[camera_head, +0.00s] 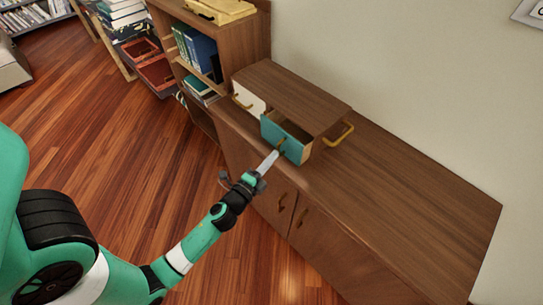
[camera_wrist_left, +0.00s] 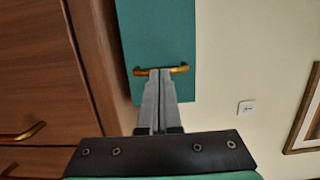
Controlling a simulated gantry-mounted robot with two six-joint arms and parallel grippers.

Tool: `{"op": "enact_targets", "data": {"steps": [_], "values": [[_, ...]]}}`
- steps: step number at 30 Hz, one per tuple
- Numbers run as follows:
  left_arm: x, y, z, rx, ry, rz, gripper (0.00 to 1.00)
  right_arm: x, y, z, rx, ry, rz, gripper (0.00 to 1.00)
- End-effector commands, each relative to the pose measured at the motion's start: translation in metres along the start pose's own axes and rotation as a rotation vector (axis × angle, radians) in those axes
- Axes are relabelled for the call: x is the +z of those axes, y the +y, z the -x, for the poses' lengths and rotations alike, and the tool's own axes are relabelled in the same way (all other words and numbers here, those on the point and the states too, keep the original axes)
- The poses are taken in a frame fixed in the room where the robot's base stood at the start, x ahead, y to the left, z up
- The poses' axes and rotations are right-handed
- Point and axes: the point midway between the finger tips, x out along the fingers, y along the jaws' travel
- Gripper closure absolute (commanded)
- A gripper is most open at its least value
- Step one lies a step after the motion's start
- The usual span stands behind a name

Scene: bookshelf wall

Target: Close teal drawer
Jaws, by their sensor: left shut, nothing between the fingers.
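The teal drawer (camera_head: 286,137) stands partly open from a small wooden drawer box (camera_head: 290,92) on top of the cabinet. Its teal front and brass handle (camera_wrist_left: 161,70) show in the left wrist view. My left gripper (camera_head: 277,153) is shut and empty, with its fingertips at the handle; they look close to or touching it, but I cannot tell which. It also shows in the left wrist view (camera_wrist_left: 160,76), pointing at the teal front. The right gripper is not in view.
A white drawer (camera_head: 248,98) with a brass handle sits left of the teal one. The wooden cabinet (camera_head: 400,190) has a clear top to the right. A bookshelf (camera_head: 205,50) adjoins at the left. Another brass handle (camera_head: 340,134) sticks out on the box's right.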

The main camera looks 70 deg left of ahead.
Motion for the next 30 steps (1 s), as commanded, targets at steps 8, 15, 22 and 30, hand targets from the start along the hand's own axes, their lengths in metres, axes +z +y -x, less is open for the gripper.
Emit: {"op": "enact_targets", "data": {"steps": [8, 15, 22, 30], "values": [[0.0, 0.0, -0.001, -0.001, 0.0, 0.0, 1.0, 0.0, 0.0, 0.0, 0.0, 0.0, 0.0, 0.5], [-0.007, 0.0, -0.034, -0.003, 0.002, 0.0, 1.0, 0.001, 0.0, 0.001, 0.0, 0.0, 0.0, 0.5], [-0.012, 0.0, -0.059, -0.001, 0.0, -0.001, 1.0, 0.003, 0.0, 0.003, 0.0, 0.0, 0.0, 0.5], [-0.012, 0.0, -0.058, -0.001, 0.0, -0.001, 1.0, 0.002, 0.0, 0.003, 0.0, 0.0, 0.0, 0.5]]}}
